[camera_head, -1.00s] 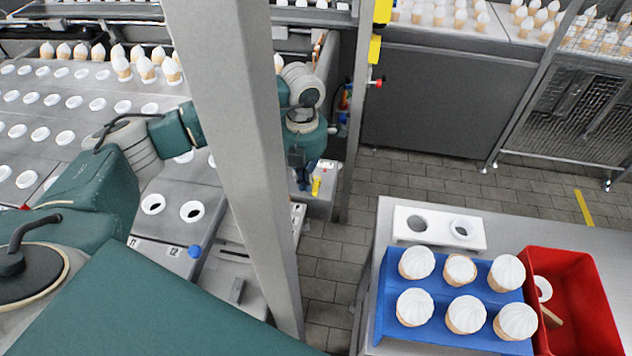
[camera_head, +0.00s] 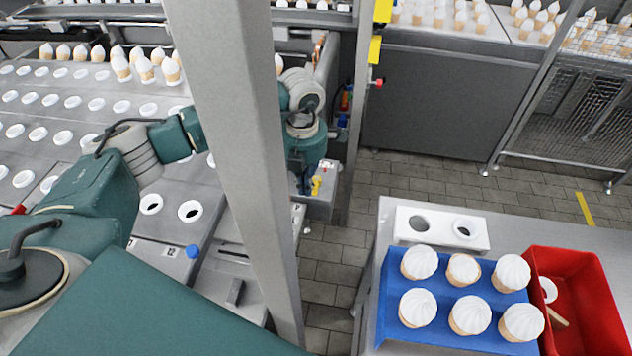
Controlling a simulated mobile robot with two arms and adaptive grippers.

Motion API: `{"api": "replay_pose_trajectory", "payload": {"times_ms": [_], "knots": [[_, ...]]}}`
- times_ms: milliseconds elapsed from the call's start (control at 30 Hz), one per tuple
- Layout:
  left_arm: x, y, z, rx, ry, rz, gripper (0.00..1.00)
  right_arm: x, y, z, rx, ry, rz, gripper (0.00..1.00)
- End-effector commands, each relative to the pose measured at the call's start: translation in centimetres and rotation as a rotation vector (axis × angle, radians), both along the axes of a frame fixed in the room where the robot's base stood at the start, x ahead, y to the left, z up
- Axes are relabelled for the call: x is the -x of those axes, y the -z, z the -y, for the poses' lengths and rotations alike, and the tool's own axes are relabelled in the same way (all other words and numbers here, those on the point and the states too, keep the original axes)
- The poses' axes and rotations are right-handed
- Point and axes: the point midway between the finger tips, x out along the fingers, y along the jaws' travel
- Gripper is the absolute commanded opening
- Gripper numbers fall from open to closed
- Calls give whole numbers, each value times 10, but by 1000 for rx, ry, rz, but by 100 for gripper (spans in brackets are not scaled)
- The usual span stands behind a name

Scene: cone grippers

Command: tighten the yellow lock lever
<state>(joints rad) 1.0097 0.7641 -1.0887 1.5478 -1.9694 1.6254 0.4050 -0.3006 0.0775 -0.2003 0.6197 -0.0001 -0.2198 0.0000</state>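The small yellow lock lever (camera_head: 316,185) is on a grey box (camera_head: 320,205) beyond the steel post, near the middle of the head view. My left arm passes behind the post and its wrist points down over the box. My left gripper (camera_head: 304,186) is just left of the lever, very close to it. I cannot tell whether they touch. Its fingers are dark, small and partly hidden, so I cannot see whether they are open or shut. My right gripper is not in view.
A thick steel post (camera_head: 245,170) stands in front of my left arm. The conveyor (camera_head: 95,120) with white ring holders lies left. A blue tray (camera_head: 385,310) of cones and a red bin (camera_head: 590,300) sit on the right table. Tiled floor (camera_head: 345,250) is clear between.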

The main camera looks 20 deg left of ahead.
Motion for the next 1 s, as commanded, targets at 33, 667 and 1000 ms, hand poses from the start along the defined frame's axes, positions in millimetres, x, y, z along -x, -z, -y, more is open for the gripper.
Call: {"api": "replay_pose_trajectory", "payload": {"times_ms": [33,667,1000], "knots": [[3,4,1,0,1,-7,0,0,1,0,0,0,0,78],[8,8,14,5,9,-14,0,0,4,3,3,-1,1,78],[8,7,20,8,10,-12,0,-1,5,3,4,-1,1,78]]}}
